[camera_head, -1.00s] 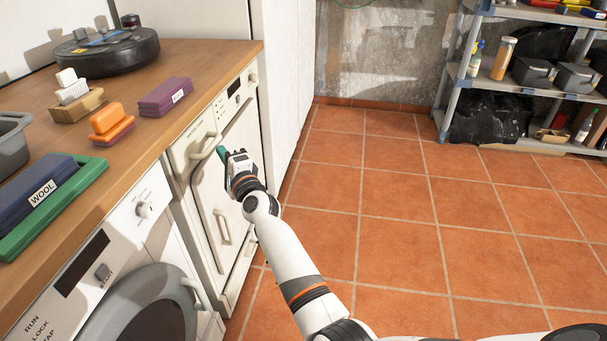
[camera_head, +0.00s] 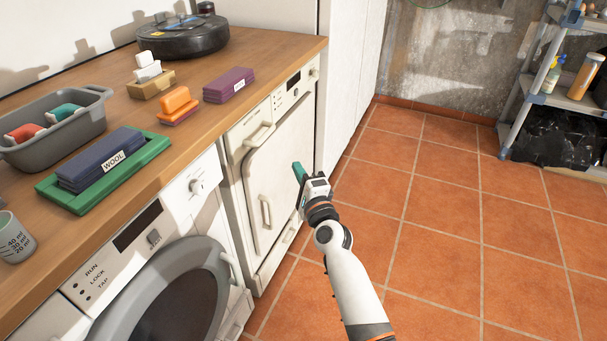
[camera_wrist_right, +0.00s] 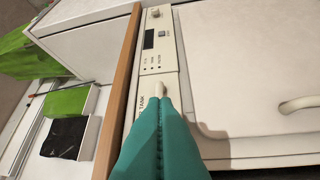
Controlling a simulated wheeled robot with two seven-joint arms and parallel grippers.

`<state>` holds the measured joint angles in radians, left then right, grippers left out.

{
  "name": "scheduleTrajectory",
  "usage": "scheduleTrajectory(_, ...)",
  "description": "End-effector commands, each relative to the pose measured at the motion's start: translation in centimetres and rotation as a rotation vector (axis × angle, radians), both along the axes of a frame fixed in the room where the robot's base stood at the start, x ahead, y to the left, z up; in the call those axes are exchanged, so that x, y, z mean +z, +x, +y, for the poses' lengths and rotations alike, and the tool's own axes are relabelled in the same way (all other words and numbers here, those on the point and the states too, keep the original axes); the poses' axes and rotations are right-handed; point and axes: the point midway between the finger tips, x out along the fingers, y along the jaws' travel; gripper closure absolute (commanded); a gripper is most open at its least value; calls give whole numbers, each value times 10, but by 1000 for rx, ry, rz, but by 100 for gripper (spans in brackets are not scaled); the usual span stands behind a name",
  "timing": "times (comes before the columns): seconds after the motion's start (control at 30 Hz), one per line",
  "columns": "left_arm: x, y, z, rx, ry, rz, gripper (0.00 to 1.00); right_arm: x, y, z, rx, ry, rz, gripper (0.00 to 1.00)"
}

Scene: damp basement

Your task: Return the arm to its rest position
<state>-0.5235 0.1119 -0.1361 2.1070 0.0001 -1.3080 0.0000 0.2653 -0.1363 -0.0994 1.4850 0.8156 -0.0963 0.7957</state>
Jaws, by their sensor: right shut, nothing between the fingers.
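My right gripper (camera_head: 299,172) has teal fingers and is shut with nothing between them. In the head view it is in front of the cream-coloured appliance (camera_head: 287,150), over the floor side of the counter. Its shut teal fingers also show in the right wrist view (camera_wrist_right: 160,130), pointing at the appliance's control panel (camera_wrist_right: 160,45). Whether the fingertips touch the appliance I cannot tell. My left gripper is not in view.
The wooden counter (camera_head: 210,110) holds a grey basin (camera_head: 60,140), a green tray (camera_head: 45,192) with a block marked WOOL, sponges and a robot vacuum (camera_head: 182,38). A washing machine (camera_head: 165,300) stands below. Tiled floor (camera_head: 450,210) at the right is clear up to a shelf (camera_head: 535,95).

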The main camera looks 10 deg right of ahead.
Motion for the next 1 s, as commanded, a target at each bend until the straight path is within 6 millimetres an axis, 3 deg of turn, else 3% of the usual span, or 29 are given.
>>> scheduleTrajectory(0.13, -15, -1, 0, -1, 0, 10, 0, -1, -16, -3, 0, -1, 0, 100)
scheduleTrajectory(0.37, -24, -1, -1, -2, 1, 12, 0, -3, -24, -4, 1, -2, 0, 100)
scheduleTrajectory(0.47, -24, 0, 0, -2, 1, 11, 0, -17, -32, -3, 19, -65, 25, 100)
scheduleTrajectory(0.53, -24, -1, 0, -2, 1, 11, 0, -39, -46, 0, 56, -181, 69, 100)
scheduleTrajectory(0.67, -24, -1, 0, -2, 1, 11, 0, -105, -97, 3, 183, -529, 201, 100)
scheduleTrajectory(0.8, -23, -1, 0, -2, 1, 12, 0, -179, -173, -9, 375, -936, 366, 100)
scheduleTrajectory(0.9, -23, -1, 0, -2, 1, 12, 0, -216, -225, -24, 512, -1159, 468, 100)
scheduleTrajectory(1.0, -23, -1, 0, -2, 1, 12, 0, -239, -266, -39, 629, -1324, 547, 100)
